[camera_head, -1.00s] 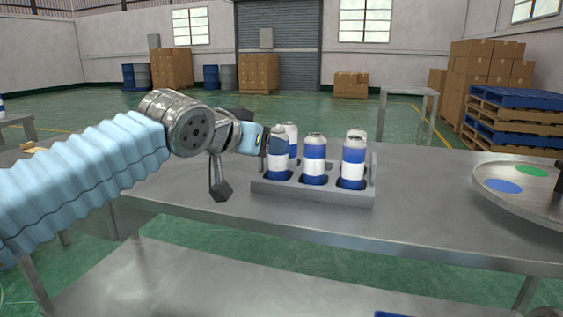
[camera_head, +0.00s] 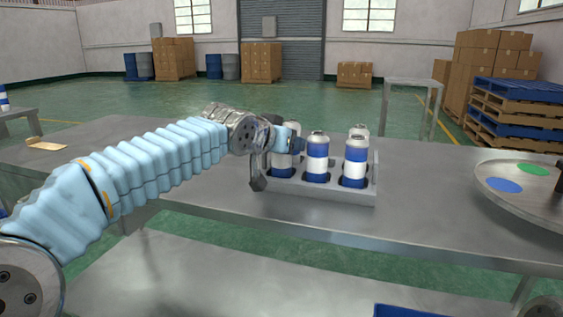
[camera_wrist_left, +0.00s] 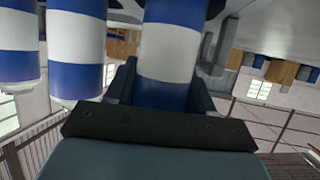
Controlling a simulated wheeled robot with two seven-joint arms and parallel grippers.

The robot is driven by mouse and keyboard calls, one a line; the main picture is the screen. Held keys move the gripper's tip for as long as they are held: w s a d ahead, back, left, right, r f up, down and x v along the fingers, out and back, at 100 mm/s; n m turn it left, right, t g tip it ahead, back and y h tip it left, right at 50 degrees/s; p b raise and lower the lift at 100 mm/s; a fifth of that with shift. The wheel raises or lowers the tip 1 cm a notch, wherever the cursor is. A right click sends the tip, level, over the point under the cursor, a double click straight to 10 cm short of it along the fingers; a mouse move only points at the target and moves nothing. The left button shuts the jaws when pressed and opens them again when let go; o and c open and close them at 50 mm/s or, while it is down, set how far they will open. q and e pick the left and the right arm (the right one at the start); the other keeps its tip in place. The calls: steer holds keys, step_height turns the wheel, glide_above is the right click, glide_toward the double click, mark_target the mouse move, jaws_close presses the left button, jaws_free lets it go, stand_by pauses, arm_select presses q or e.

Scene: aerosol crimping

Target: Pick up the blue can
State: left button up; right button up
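Several blue-and-white cans stand upright in a grey rack (camera_head: 330,192) on the metal table; a front middle can (camera_head: 317,160) and a front right can (camera_head: 354,165) show clearly. My left gripper (camera_head: 288,146) is at the front left can (camera_head: 281,171), partly covering it. In the left wrist view a can (camera_wrist_left: 167,52) stands between the fingers of my left gripper (camera_wrist_left: 165,95), one on each side. Whether both fingers touch it is hidden. Two other cans show at left in that view. My right gripper is not in view.
A round metal turntable (camera_head: 530,202) with a blue disc (camera_head: 504,185) and a green disc (camera_head: 532,168) is at the right. The table (camera_head: 440,205) between rack and turntable is clear. A brown flat item (camera_head: 46,144) lies at the far left.

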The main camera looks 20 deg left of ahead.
arm_select(q)
steer(key=c, duration=0.6)
steer(key=shift+r, duration=0.1)
steer(key=shift+c, duration=0.2)
